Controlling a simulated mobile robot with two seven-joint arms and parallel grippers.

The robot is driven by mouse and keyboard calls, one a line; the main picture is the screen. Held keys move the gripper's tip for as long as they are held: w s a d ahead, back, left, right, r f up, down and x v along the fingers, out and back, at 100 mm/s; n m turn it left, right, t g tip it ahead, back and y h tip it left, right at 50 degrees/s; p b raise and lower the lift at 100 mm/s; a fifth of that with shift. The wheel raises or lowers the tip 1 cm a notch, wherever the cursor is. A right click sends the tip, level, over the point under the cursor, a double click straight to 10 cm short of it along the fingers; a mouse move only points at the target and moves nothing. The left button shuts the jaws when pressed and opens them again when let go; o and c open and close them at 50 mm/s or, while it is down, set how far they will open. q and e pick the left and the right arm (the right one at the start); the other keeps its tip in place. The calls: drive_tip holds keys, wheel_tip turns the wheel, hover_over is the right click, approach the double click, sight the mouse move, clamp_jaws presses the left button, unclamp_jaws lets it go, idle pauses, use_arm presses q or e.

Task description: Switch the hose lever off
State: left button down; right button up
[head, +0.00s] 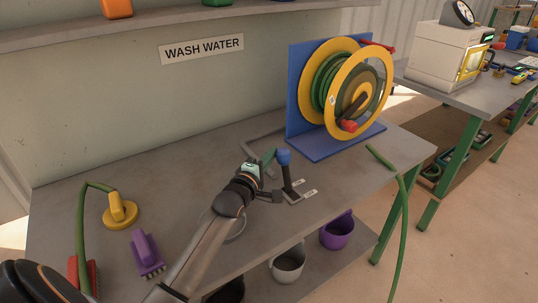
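The hose lever (288,177) stands on the grey bench, with a blue knob on a black stick. The stick is close to upright, and two small white labels lie beside its foot, too small to read. My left gripper (267,176) is just left of the lever, near the knob and stick. I see no clear grip on the lever, and whether the gripper touches it is unclear. Its finger opening is too small to make out. The hose reel (345,90), yellow with green hose on a blue stand, is behind the lever. My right gripper is not in view.
A yellow nozzle (120,211) on a green hose and a purple brush (147,255) lie at the bench's left. Grey (289,265) and purple (337,232) buckets are below. A green hose hangs over the right edge. A sign reads WASH WATER (202,48).

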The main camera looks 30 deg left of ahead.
use_arm(q)
drive_tip(key=s+d+m+t+h+b, duration=0.1)
drive_tip(key=s+d+m+t+b, duration=0.1)
drive_tip(key=d+m, duration=0.6)
drive_tip(key=shift+s+d+r+t, duration=0.3)
drive_tip(key=shift+s+d+t, duration=0.45)
drive_tip(key=shift+s+t, duration=0.2)
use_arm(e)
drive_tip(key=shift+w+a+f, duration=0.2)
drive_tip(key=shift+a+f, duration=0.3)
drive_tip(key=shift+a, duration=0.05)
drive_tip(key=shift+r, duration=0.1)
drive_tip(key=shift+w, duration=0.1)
